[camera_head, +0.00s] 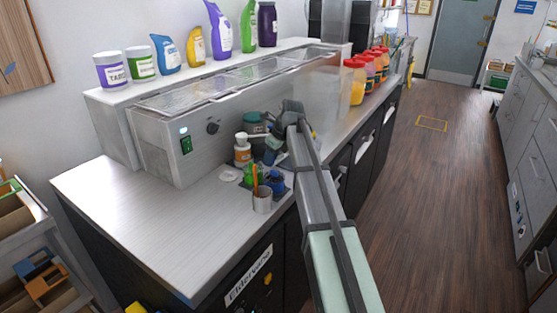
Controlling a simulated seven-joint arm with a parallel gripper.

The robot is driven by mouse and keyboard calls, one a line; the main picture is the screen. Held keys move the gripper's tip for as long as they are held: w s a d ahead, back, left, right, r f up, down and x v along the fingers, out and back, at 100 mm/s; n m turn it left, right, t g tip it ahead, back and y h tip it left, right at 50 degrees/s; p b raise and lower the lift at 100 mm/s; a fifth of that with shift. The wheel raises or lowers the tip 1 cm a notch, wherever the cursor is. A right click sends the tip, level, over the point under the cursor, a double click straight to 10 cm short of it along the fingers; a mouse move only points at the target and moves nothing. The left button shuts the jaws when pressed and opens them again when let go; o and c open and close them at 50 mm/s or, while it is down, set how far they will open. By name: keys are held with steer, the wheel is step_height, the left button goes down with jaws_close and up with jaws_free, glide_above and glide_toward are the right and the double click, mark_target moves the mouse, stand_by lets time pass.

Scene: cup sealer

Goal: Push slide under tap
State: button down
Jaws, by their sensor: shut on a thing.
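My arm comes in from the lower right over the counter. My gripper (270,152) is low among small items at the counter's front edge, beside the long grey-white cabinet. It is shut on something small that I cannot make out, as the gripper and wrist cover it. A dark teal, round-topped object (255,122) stands just behind the gripper, partly hidden. I cannot clearly pick out a slide or a tap; they may be hidden behind my arm and gripper.
A white bottle with an orange label (242,151) stands left of the gripper. A cup with sticks (262,200), a green item (250,176) and a blue jar (276,182) are in front. The counter's left part (150,210) is clear. Red-capped bottles (356,82) stand farther back.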

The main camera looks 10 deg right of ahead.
steer(key=shift+w+a, duration=0.15)
steer(key=shift+w, duration=0.05)
steer(key=c, duration=1.1)
jaws_free()
steer(key=shift+a, duration=0.1)
steer(key=shift+s+r, duration=0.1)
steer(key=shift+r, duration=0.1)
steer(key=v, duration=1.3)
steer(key=shift+r, duration=0.2)
